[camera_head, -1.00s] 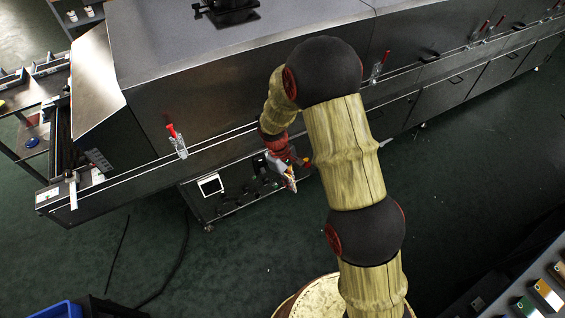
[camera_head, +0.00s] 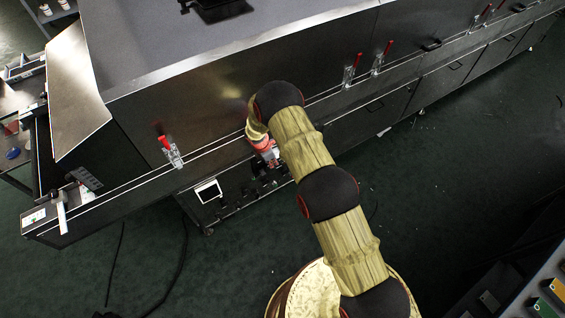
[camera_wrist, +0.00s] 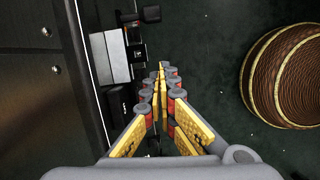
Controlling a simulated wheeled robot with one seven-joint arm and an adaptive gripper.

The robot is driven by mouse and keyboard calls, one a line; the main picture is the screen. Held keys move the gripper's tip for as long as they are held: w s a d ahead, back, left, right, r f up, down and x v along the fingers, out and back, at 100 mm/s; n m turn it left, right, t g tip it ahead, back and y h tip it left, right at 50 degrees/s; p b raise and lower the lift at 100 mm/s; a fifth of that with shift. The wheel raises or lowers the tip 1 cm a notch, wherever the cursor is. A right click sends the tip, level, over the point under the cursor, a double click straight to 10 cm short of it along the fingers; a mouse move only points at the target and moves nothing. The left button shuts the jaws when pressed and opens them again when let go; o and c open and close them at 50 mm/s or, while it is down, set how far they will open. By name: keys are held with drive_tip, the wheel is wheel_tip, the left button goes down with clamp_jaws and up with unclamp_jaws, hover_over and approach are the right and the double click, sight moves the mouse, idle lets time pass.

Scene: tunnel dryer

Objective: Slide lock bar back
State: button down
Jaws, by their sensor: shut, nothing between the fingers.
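The dryer (camera_head: 215,105) is a long dark metal housing across the head view. I cannot tell for sure which part is the lock bar. My gripper (camera_wrist: 162,72) is shut and empty in the wrist view, its fingertips together. In the head view it is partly hidden behind my arm, close to the dryer's front. In the wrist view a pale grey block with a dark knob (camera_wrist: 151,14) lies left of the fingertips, apart from them.
A dark riveted panel (camera_wrist: 35,90) fills the wrist view's left side. Dark cables lie on the green floor at left. Open floor (camera_head: 480,150) lies at right.

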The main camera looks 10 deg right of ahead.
drive_tip(key=shift+a+f+n, duration=0.1)
drive_tip(key=shift+n, duration=0.6)
drive_tip(key=s+b+x, duration=0.1)
drive_tip(key=b+x, duration=0.2)
drive_tip(key=x, duration=0.7)
drive_tip(key=shift+w+d+r, duration=0.5)
drive_tip(key=shift+w+d, duration=0.1)
drive_tip(key=shift+d, duration=0.25)
drive_tip(key=shift+w+d+r, duration=0.45)
drive_tip(key=shift+w+d, duration=0.15)
drive_tip(key=shift+d, duration=0.25)
drive_tip(key=shift+d, duration=0.1)
drive_tip(key=w+d+b, duration=0.1)
drive_tip(key=w+d, duration=0.1)
drive_tip(key=d, duration=0.4)
drive_tip(key=shift+b, duration=0.3)
drive_tip(key=shift+d, duration=0.1)
